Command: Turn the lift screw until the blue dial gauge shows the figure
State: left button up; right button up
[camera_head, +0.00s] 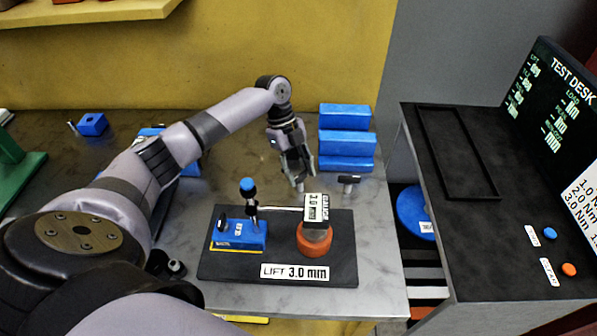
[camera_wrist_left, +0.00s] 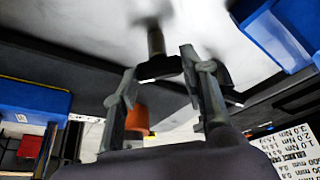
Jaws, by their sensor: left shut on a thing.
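My left gripper (camera_head: 298,180) is over the bench behind the dark base plate (camera_head: 225,273). The plate carries a blue block (camera_head: 238,236), a blue-topped post (camera_head: 247,186) and an orange ring (camera_head: 314,241). A black-and-white readout (camera_head: 316,207) above the ring seems to read 2.0 mm. The front label (camera_head: 294,272) reads LIFT 3.0 mm. Which part is the lift screw is unclear. My right gripper is not in view.
A black T-shaped tool (camera_head: 348,182) stands right of my gripper. Stacked blue blocks (camera_head: 345,140) stand behind it. A dark test desk (camera_head: 490,235) is at the right, beyond a gap. The bench (camera_head: 374,265) right of the plate is clear.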

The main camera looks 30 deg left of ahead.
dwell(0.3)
pick_arm(q)
jog(key=o, duration=1.2)
jog(key=shift+c, duration=0.2)
jog(key=shift+r, duration=0.1)
jog(key=v, duration=1.2)
